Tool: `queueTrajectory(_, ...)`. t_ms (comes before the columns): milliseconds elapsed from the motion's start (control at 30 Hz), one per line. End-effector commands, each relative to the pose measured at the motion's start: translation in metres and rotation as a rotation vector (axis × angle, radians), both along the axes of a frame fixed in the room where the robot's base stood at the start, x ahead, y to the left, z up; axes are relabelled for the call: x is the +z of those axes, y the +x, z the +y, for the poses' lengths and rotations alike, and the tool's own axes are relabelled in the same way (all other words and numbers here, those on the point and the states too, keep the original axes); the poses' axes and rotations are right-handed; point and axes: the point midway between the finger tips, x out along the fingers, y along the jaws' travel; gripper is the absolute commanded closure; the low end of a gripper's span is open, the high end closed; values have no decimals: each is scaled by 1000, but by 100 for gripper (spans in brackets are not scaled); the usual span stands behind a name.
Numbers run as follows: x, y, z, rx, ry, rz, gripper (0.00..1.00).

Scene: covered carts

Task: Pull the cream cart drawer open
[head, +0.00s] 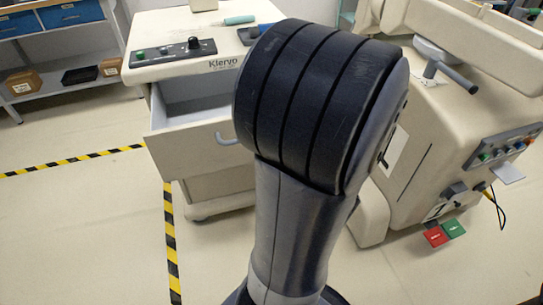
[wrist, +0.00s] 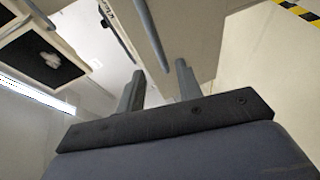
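The cream cart (head: 165,72), marked "Klervo", stands behind my arm in the head view. Its drawer (head: 170,148) stands partly open, with the hollow inside showing behind the front panel. A grey drawer handle (head: 222,137) sits on that panel, partly covered by my arm. My gripper is hidden behind the arm in the head view. In the wrist view my gripper (wrist: 160,68) has its two fingers apart with nothing seen between them. A grey bar, seemingly the handle (wrist: 150,32), lies just beyond the fingertips along a cream panel. I cannot tell if they touch.
A second cream machine (head: 415,165) with a control panel stands close on the right, with red and green pedals (head: 437,235) below. A shelf (head: 65,75) stands at the back left. Floor with yellow-black tape (head: 170,240) is clear in front of the drawer's left side.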

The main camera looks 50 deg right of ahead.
Motion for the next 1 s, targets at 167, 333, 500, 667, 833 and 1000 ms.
queueTrajectory(167, 3, -14, 1, -3, -1, -1, 66)
queueTrajectory(333, 4, -20, 3, -1, 0, 0, 66)
queueTrajectory(500, 4, -21, 3, 1, 1, 0, 66)
queueTrajectory(667, 4, -20, 3, 1, 1, 0, 66)
queueTrajectory(833, 4, -20, 3, 1, 1, 0, 66)
queueTrajectory(1000, 4, -20, 3, 1, 0, 0, 66)
